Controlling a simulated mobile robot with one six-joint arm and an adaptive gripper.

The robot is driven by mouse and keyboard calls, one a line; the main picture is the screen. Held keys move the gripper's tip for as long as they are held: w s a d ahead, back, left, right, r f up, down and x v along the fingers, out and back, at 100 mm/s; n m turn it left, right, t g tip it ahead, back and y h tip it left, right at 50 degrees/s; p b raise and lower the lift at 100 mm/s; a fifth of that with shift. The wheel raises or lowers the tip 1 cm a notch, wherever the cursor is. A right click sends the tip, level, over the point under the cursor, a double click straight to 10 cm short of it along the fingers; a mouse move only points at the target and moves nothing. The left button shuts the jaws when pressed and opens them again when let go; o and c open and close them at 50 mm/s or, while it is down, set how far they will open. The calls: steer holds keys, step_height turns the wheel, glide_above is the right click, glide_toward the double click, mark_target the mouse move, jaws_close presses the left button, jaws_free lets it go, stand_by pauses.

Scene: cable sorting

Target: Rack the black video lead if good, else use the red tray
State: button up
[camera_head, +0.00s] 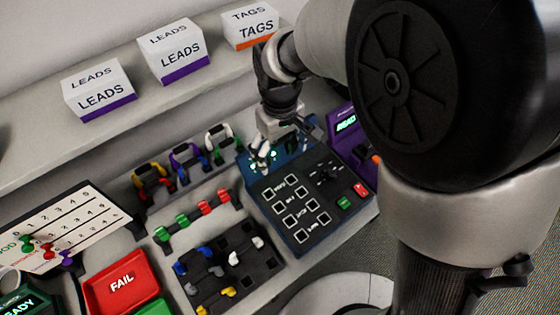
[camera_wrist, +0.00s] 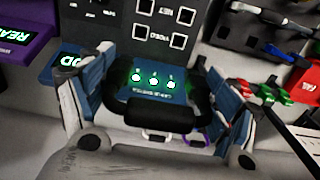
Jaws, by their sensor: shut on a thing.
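My gripper (camera_head: 268,148) is over the upper left part of a dark blue tester box (camera_head: 300,235). In the wrist view its two fingers (camera_wrist: 153,100) are shut on a black lead (camera_wrist: 160,113), a thick curved black piece lying across between them. Three round green-white lights (camera_wrist: 153,80) glow on the tester just beyond the lead. I cannot tell whether the lead's ends are seated in the tester. The red tray (camera_head: 118,284), marked FAIL, is at the lower left in the head view. A green tray (camera_head: 154,307) is partly cut off below it.
Several coloured leads (camera_head: 186,162) stand in a row left of the tester. A clip rail (camera_head: 197,222) and a black holder with coloured plugs (camera_head: 215,270) lie in front. A scored board (camera_head: 60,235) is at far left. Boxes (camera_head: 98,88) line the shelf.

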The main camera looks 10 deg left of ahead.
step_height(320, 180, up, 4)
steer(key=shift+r+p, duration=0.25)
steer(key=shift+p, duration=0.25)
steer(key=shift+r+p, duration=1.25)
steer(key=shift+r, duration=0.2)
steer(key=shift+f, duration=0.2)
